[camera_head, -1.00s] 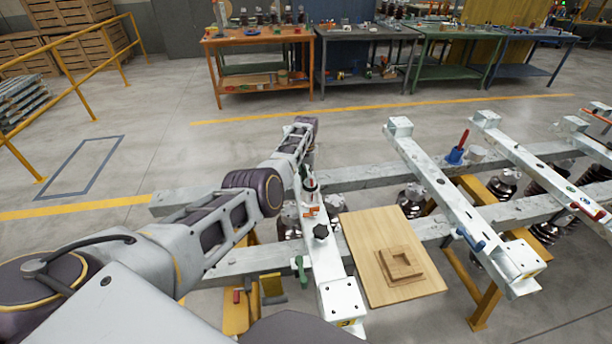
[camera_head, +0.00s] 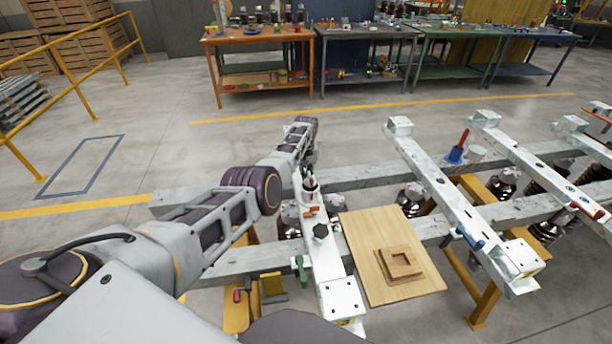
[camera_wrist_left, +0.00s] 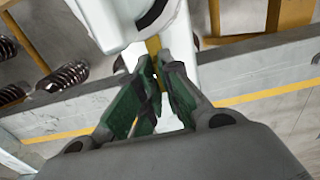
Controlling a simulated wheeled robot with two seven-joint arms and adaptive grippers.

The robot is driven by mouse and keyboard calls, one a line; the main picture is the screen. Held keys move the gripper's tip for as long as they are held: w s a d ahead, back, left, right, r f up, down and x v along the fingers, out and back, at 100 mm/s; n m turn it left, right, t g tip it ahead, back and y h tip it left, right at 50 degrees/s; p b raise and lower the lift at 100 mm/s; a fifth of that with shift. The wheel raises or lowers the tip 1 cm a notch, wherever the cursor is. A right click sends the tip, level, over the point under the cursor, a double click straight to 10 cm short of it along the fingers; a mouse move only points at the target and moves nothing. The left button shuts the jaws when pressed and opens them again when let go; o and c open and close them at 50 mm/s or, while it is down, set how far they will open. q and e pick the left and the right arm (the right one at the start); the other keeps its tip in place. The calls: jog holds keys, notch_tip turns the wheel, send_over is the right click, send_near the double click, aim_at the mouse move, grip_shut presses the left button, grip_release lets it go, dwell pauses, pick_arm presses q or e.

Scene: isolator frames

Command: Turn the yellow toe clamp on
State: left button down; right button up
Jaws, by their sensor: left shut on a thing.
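In the left wrist view, my left gripper (camera_wrist_left: 156,66) has its green-padded fingers closed on a narrow yellow piece (camera_wrist_left: 153,45), which I take for the yellow toe clamp. Most of the clamp is hidden by the fingers and by a white part above. In the head view my left arm (camera_head: 230,215) reaches from the lower left to the far end of the nearest white crossbeam (camera_head: 325,260). There the arm hides the fingers and the clamp they hold. My right gripper is not in view.
A green clamp (camera_head: 300,266) and a black knob (camera_head: 320,231) sit on the near crossbeam. A wooden board (camera_head: 368,245) lies right of it. Further right are more crossbeams with a blue clamp (camera_head: 466,238) and a red-handled tool (camera_head: 458,148). Workbenches stand behind, across clear floor.

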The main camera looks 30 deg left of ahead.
pick_arm(q)
jog(key=shift+w+r, duration=0.1)
jog(key=c, duration=1.6)
grip_release()
jog(key=shift+r, duration=0.1)
notch_tip(320, 180, up, 12)
jog(key=shift+f, duration=0.2)
